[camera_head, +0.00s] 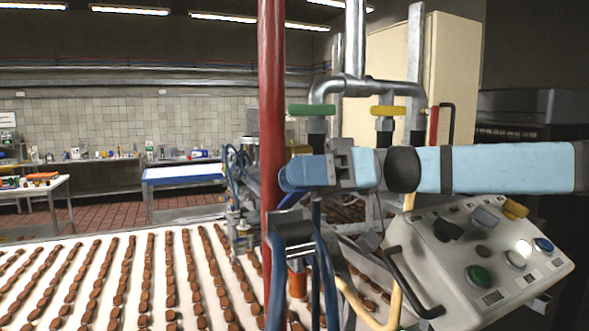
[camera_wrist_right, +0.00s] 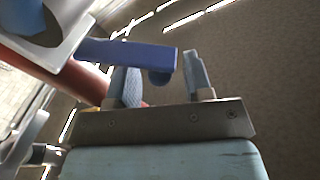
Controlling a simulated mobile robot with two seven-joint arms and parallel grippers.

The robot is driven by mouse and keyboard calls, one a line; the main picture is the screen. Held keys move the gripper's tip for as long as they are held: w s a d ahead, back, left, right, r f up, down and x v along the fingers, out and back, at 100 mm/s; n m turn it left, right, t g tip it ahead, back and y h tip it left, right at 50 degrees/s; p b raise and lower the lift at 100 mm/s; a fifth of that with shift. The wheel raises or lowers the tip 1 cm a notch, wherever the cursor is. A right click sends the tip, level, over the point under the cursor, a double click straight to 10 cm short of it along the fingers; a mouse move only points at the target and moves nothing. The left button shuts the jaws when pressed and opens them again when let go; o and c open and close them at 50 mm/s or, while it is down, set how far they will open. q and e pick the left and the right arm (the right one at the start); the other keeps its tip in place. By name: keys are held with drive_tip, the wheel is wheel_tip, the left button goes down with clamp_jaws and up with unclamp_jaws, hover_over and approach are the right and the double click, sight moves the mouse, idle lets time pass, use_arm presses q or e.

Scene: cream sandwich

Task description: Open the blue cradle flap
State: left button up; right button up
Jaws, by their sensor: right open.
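My right arm comes in from the right in the head view. Its gripper (camera_head: 305,172) is beside the red pole, and its fingertips are hard to make out there. In the right wrist view the right gripper (camera_wrist_right: 160,82) is open, with one finger on each side. A blue flap (camera_wrist_right: 120,51) reaches in from the upper left. Its rounded end tab hangs in the gap between the fingers. I cannot tell whether a finger touches it. In the head view I cannot clearly separate the flap from the gripper. My left gripper is not seen.
A red pole (camera_head: 271,120) stands upright by the gripper. Rows of brown pieces lie on a white conveyor (camera_head: 30,250). A control panel (camera_head: 490,255) with knobs is at lower right. Pipes with green (camera_head: 311,109) and yellow (camera_head: 398,111) handles rise behind the arm.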

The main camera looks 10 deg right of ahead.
drive_tip(key=shift+a, duration=0.25)
drive_tip(key=shift+s, duration=0.25)
clamp_jaws()
drive_tip(key=shift+w+a+r+m, duration=0.1)
drive_tip(key=shift+w+r+m, duration=0.1)
drive_tip(key=shift+w+m, duration=0.3)
drive_tip(key=shift+w+a+r+m, duration=0.1)
drive_tip(key=shift+w+r+m, duration=0.1)
drive_tip(key=shift+m, duration=0.5)
drive_tip(key=shift+w+m+h, duration=0.3)
drive_tip(key=shift+w+m, duration=0.15)
drive_tip(key=shift+m, duration=0.35)
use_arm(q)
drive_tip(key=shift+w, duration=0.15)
use_arm(e)
drive_tip(key=shift+a, duration=0.1)
unclamp_jaws()
drive_tip(key=shift+f, duration=0.1)
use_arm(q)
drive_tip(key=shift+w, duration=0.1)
use_arm(e)
drive_tip(key=shift+w, duration=0.2)
